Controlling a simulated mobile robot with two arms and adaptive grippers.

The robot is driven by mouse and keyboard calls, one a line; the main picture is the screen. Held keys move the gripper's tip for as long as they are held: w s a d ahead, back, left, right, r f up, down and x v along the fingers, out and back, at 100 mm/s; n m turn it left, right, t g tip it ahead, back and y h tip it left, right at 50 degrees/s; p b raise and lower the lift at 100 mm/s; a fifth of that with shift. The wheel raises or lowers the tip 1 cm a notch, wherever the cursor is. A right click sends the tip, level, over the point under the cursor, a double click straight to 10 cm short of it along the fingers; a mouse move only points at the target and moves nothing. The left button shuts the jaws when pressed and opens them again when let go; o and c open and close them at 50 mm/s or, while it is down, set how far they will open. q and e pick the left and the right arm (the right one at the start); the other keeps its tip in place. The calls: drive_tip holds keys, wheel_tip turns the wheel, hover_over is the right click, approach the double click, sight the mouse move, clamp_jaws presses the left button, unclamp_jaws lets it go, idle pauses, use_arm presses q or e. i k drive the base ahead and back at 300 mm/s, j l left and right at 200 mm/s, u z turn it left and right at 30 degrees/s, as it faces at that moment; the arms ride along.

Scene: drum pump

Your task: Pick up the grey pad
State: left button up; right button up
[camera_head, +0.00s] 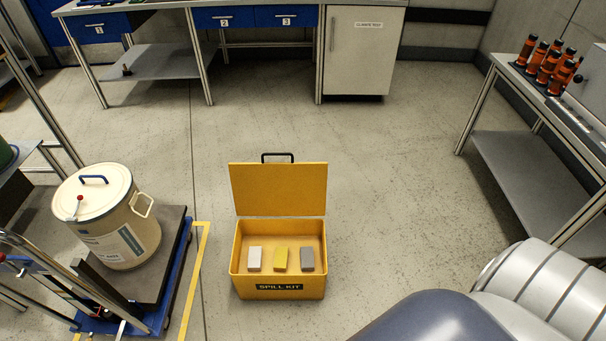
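The grey pad (307,260) stands in the open yellow spill kit box (280,289) on the floor, at the right of three pads. A yellow pad (280,259) is in the middle and a white pad (255,259) is at the left, with small gaps between them. The box's lid (279,188) is raised at the back, with a black handle on top. No gripper shows in the head view. Only a part of my arm shows at the bottom right.
A cream drum (121,234) with a lid stands on a dark, blue-edged platform at the left. A bench (510,150) with several orange bottles is at the right. A white cabinet (360,52) and drawer benches line the back. The floor around the box is clear.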

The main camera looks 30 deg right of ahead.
sight(307, 259)
drive_tip(key=z, duration=1.05)
